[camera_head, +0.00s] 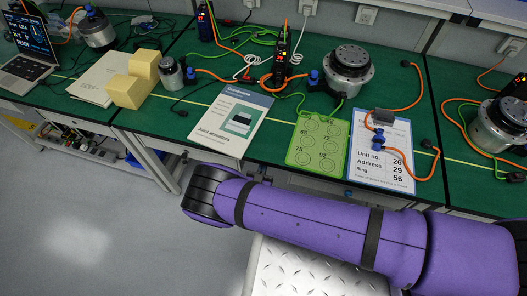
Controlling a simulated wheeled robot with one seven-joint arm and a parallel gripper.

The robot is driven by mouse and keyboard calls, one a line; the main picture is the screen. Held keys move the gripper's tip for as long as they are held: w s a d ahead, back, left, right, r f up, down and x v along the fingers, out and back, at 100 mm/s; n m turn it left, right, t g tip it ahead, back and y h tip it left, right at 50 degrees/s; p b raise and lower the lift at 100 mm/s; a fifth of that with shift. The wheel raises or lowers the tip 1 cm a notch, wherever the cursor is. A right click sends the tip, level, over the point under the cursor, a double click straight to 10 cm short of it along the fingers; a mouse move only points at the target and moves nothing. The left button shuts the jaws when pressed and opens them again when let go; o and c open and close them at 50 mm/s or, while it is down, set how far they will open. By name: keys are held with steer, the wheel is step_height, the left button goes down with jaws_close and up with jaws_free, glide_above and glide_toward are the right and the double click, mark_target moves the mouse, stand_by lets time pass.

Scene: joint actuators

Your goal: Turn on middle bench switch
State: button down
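The middle bench (262,153) has a green top and stands behind my purple arm. A black upright unit with small orange lights (281,66) stands at its back, with orange and green cables around it. A white wall socket plate (308,7) is above and behind it. I cannot tell which part is the bench switch or whether it is on. My purple arm crosses the front from the right edge to a black joint at the left.
On the middle bench are a silver round actuator (348,68), a manual (231,117), a green template (317,141) and a labelled sheet (382,158). Yellow foam blocks (127,91) and a laptop (28,47) lie left. Grey floor (95,235) is clear at lower left.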

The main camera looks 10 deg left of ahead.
steer(key=v, duration=0.6)
steer(key=shift+s, duration=0.4)
steer(key=shift+f, duration=0.1)
stand_by(0.3)
